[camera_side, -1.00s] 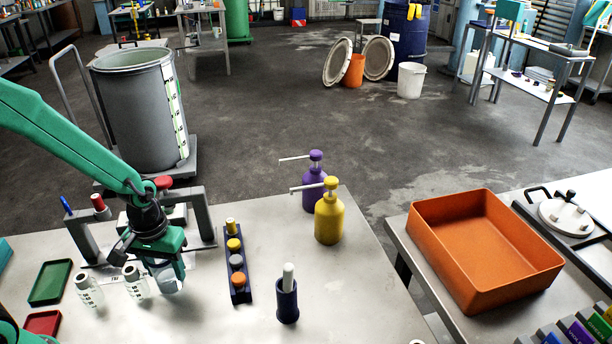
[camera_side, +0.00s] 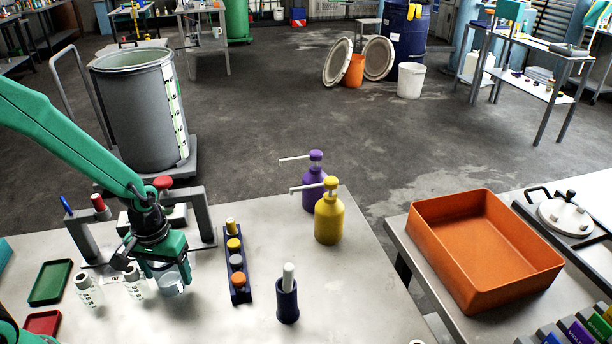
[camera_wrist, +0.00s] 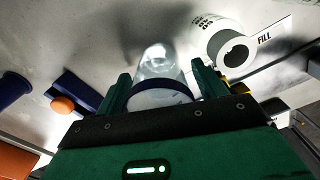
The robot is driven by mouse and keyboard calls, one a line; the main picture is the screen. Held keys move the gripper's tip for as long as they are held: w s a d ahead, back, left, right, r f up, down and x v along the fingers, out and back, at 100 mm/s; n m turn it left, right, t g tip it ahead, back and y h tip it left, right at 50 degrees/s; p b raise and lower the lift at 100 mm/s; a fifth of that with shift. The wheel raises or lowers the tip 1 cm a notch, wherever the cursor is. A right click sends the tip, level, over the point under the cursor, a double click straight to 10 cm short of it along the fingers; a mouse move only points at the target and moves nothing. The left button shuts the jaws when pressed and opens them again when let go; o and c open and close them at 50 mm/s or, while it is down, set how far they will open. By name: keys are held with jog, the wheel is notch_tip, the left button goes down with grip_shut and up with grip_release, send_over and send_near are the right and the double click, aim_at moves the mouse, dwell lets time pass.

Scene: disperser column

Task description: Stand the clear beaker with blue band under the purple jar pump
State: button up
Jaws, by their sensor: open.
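The clear beaker (camera_side: 172,284) stands on the table near its left part in the side view. In the wrist view the beaker (camera_wrist: 155,65) lies between my two green fingers, with its dark blue band (camera_wrist: 158,98) near the palm. My gripper (camera_side: 167,272) is open around the beaker; it also shows in the wrist view (camera_wrist: 160,88). Visible gaps separate the fingers from the beaker's wall there. The purple jar pump (camera_side: 313,190) stands at the table's back right, its spout pointing left. The floor space under that spout is bare table.
A yellow jar pump (camera_side: 328,220) stands in front of the purple one. White bottles (camera_side: 88,291) stand left of the beaker. A grey frame (camera_side: 203,215) rises behind.

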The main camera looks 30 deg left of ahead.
jog(key=shift+r, duration=0.1)
notch_tip(320, 180, up, 12)
dwell(0.9)
jog(key=shift+r, duration=0.1)
dwell(0.4)
jog(key=s+r+m+t, duration=0.3)
jog(key=s+r+t, duration=0.1)
jog(key=r, duration=0.4)
jog(key=shift+s+a+r+m+t, duration=0.2)
jog(key=shift+s+r+m+t, duration=0.15)
jog(key=shift+s, duration=0.35)
jog(key=shift+o, duration=0.2)
jog(key=shift+s+r+m+t, duration=0.45)
jog(key=shift+s+r, duration=0.05)
jog(key=shift+s, duration=0.25)
jog(key=shift+o, duration=0.2)
jog(key=shift+w, duration=0.1)
